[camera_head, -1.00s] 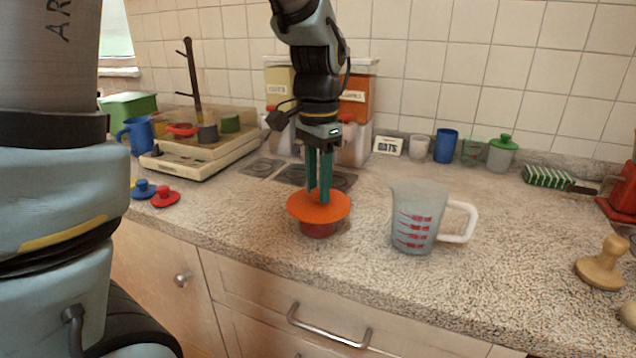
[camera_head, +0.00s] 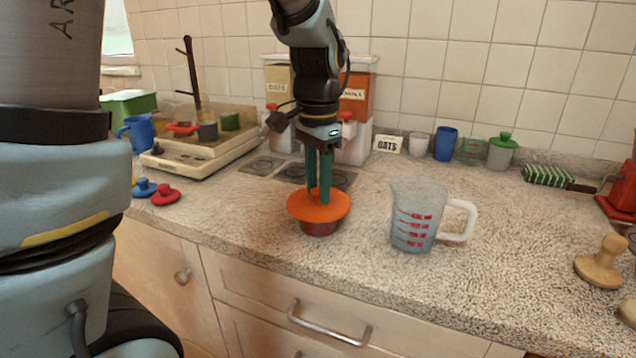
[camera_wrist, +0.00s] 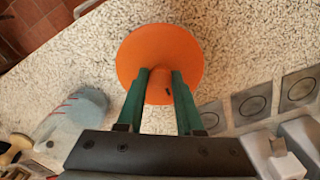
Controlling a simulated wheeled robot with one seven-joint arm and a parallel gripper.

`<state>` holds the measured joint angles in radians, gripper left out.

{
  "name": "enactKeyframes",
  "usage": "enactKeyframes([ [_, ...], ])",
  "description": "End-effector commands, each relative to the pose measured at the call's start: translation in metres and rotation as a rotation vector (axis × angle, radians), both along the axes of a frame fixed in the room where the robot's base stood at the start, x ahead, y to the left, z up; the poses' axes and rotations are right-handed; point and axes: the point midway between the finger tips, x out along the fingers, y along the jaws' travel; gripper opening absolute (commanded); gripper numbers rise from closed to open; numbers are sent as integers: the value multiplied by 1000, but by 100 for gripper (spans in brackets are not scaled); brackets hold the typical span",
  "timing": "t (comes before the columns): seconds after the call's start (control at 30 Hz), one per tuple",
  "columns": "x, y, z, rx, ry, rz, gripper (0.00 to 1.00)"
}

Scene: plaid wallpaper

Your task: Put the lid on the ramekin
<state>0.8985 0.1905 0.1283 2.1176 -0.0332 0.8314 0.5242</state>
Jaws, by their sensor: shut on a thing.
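The orange lid (camera_head: 318,206) is a round disc with a knob, over the dark red ramekin (camera_head: 320,228) near the counter's front edge. My gripper (camera_head: 319,194) points down and is shut on the lid's knob. In the wrist view the lid (camera_wrist: 160,52) shows as a full disc, with its knob between the green fingers of my gripper (camera_wrist: 159,82). The lid is wider than the ramekin and hides its rim, so I cannot tell whether the two touch. In the wrist view the ramekin is hidden under the lid.
A measuring cup (camera_head: 415,215) stands right of the ramekin. Blue (camera_head: 144,188) and red (camera_head: 165,197) lids lie at left. A wooden stamp-like object (camera_head: 601,264) is at right. Canisters (camera_head: 355,100) stand behind the arm. Counter beside the ramekin is clear.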

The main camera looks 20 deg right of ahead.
Motion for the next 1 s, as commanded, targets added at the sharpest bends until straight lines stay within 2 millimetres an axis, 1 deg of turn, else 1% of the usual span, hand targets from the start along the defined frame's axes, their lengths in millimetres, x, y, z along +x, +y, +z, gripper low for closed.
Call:
enactKeyframes([
  [0.03,-2,2,-5,8,7,0,0],
  [0.2,-2,3,-5,9,8,0,0],
  [0.23,-2,3,-5,9,8,0,37],
  [0.5,-1,2,-3,6,5,0,68],
  [0.53,-1,2,-3,6,5,0,70],
  [0.83,-1,1,1,3,2,0,70],
  [0.93,0,0,11,1,0,0,70],
  [1.0,0,0,22,0,0,-1,70],
])
